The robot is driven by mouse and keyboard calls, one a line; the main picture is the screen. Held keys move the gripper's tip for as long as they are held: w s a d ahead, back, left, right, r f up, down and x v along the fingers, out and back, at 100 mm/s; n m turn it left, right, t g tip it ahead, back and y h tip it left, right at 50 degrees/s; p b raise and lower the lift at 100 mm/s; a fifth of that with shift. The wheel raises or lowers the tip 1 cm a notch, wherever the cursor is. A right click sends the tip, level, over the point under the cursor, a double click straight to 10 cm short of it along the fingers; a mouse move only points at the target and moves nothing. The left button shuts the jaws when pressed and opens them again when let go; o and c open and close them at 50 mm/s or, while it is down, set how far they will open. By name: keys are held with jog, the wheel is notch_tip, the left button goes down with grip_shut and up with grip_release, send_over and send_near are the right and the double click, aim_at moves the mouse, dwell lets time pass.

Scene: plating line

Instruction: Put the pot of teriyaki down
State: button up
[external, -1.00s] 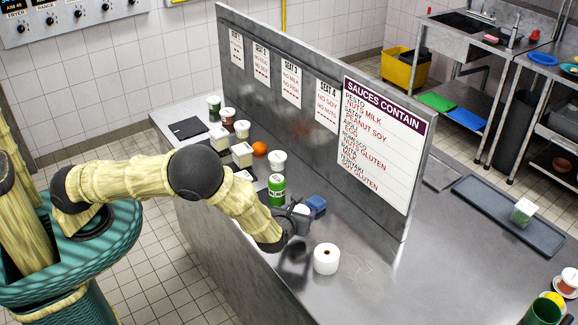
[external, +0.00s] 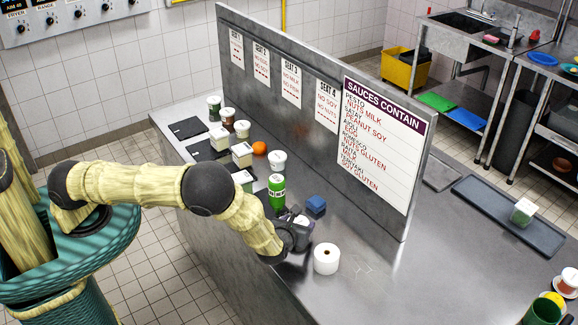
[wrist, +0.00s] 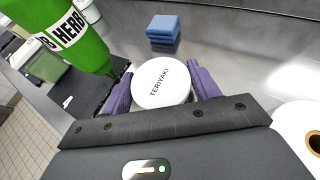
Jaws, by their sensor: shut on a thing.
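The pot of teriyaki (wrist: 161,82) shows its round white lid, lettered TERIYAKI, in the wrist view. My gripper (wrist: 162,92) has its two purple fingers shut on the pot, one on each side. In the external view my gripper (external: 299,232) is low over the steel counter, and the pot is mostly hidden by it. I cannot tell whether the pot's base touches the counter.
A green herb bottle (external: 277,192) stands close behind my gripper and leans into the wrist view. A folded blue cloth (external: 316,205) lies beyond the pot. A white paper roll (external: 326,259) stands close at the right.

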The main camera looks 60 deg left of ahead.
jog(key=shift+f, duration=0.1)
jog(key=shift+f, duration=0.15)
jog(key=o, duration=1)
jog(key=shift+r, duration=0.25)
jog(key=b+v, duration=0.3)
jog(key=v, duration=0.8)
jog(key=shift+f, duration=0.1)
jog(key=shift+s+d+r, duration=0.2)
jog(key=shift+s+r, duration=0.1)
jog(key=shift+s, duration=0.1)
